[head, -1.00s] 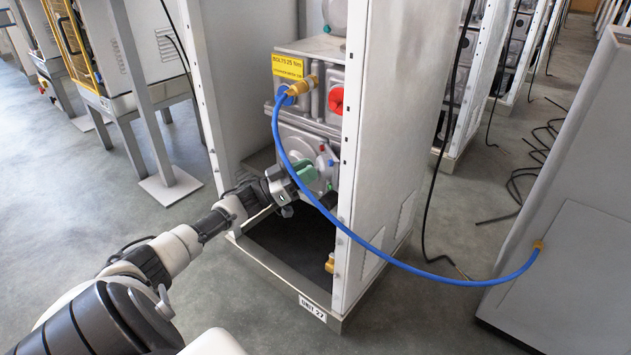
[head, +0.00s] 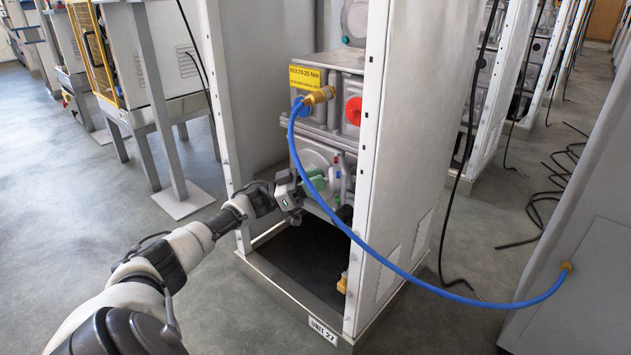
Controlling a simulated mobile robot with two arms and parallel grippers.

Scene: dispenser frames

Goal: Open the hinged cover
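The hinged cover appears to be the grey front (head: 316,156) with a round raised face, low on the machine inside the cabinet. I cannot make out its hinge or whether it stands ajar. A green part (head: 316,180) is at its lower front, with small white and red parts beside it. My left gripper (head: 302,188) reaches in from the left and is at the green part, overlapping it in the picture. Its fingertips are too small and partly hidden to show whether they are open or closed. My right gripper is out of view.
A blue hose (head: 400,272) loops from a brass fitting (head: 320,95) across the cabinet front to a grey housing (head: 585,275) at right. A red knob (head: 353,110) sits above the cover. The cabinet's white side panel (head: 395,170) bounds the right.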

